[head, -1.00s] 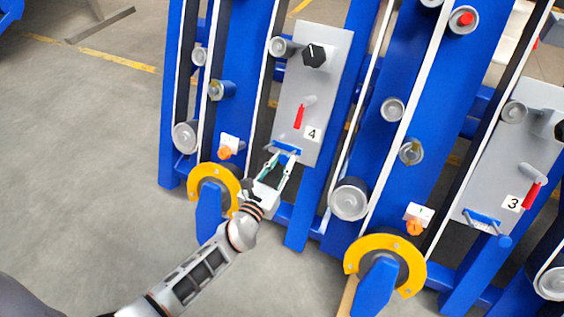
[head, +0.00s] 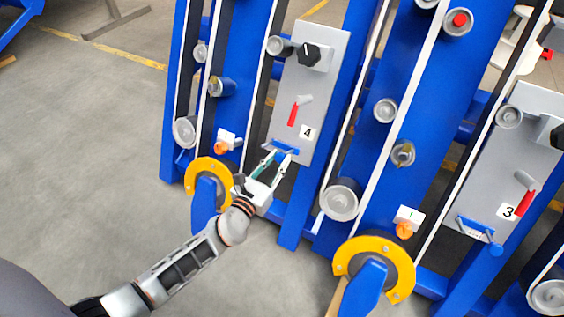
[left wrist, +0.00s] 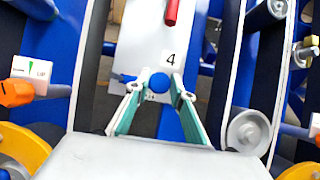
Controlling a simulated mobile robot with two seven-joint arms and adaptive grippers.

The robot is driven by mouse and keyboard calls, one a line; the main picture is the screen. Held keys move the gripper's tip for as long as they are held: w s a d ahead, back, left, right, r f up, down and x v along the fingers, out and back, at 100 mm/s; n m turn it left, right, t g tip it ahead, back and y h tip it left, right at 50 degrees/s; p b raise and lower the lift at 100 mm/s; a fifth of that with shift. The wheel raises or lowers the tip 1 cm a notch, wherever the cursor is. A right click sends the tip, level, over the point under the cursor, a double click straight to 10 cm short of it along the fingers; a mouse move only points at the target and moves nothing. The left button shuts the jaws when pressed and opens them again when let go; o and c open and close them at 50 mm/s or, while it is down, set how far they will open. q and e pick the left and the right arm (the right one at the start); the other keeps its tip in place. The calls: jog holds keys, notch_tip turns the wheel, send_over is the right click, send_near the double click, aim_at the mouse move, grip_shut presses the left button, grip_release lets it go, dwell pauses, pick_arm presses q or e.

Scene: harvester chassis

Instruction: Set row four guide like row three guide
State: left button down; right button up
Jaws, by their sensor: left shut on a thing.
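The row four panel (head: 313,88) is grey with a "4" label. Its blue guide (head: 285,146) sits at the panel's lower edge. My left gripper (head: 279,157) reaches it from below. In the left wrist view, the fingertips (left wrist: 160,84) close around a round blue knob (left wrist: 159,83) of the guide, below the label. The gripper partly covers the guide and its scale. The row three guide (head: 474,229) is a blue bar on the "3" panel (head: 520,155), with a light marked scale beside it and a blue knob (head: 496,249) at its right end. My right gripper is out of view.
Orange knobs with white tags stand beside rows four (head: 221,148) and three (head: 404,229). Yellow-rimmed wheels (head: 207,170) (head: 405,262) stick out below. Red levers (head: 293,115) (head: 525,204) and black dials (head: 309,54) project from the panels. Open floor lies left.

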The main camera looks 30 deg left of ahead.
pick_arm(q)
jog(key=shift+s+d, duration=0.1)
jog(key=shift+d, duration=0.25)
jog(key=c, duration=2)
grip_release()
jog(key=shift+o, duration=1.2)
jog(key=shift+s+a+f, duration=0.1)
jog(key=shift+s, duration=0.3)
jog(key=s, duration=1.1)
jog(key=shift+a, duration=0.15)
